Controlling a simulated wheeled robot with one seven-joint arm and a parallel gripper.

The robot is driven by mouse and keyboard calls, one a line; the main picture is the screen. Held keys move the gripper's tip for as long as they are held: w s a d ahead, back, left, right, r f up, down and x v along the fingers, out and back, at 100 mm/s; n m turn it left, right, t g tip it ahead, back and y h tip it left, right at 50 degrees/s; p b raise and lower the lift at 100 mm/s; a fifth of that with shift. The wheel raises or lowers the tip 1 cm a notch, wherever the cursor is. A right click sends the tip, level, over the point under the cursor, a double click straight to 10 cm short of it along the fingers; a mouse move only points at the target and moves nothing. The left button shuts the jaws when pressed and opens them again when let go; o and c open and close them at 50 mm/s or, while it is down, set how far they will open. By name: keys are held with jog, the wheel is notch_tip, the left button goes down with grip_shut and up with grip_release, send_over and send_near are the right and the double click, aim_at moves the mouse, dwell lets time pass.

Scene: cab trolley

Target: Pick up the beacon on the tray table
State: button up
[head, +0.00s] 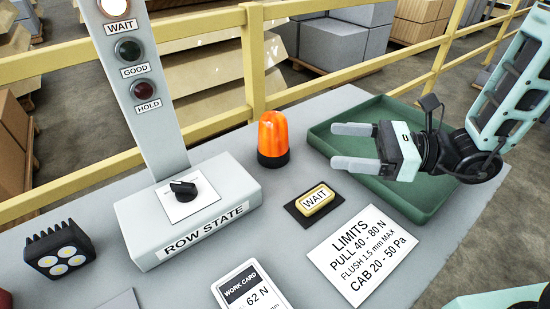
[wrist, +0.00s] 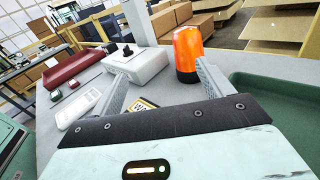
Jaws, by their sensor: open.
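The beacon (head: 272,138) is an orange dome on a black base. It stands upright on the grey table (head: 95,205), to the left of the green tray (head: 400,200) and outside it. My gripper (head: 342,147) is open and empty above the tray, to the right of the beacon, with its fingers pointing left towards it. In the wrist view the beacon (wrist: 187,52) stands beyond the fingers, partly covered at its lower right by the right finger. The gripper does not touch it.
A grey row state box (head: 195,215) with a knob and lamp post stands left of the beacon. A yellow WAIT block (head: 315,200), a limits sign (head: 360,255) and a work card (head: 250,288) lie in front. A lamp (head: 60,250) sits at left. A yellow rail (head: 215,130) runs behind.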

jog(key=w+d+m+t, duration=0.1)
jog(key=w+d+f+m+t, duration=0.1)
jog(key=shift+w+f+t+h+b, duration=0.3)
jog(key=shift+w+t, duration=0.05)
jog(key=shift+t, duration=0.05)
send_near(265, 124)
jog(key=w+a, duration=0.1)
jog(key=w, duration=0.1)
jog(key=w+a+f, duration=0.1)
jog(key=a, duration=0.1)
jog(key=shift+w+a+f, duration=0.15)
jog(key=shift+w+f, duration=0.1)
jog(key=shift+w, duration=0.15)
jog(key=shift+p+x, duration=0.3)
jog(key=shift+x, duration=2.9)
jog(key=c, duration=1.2)
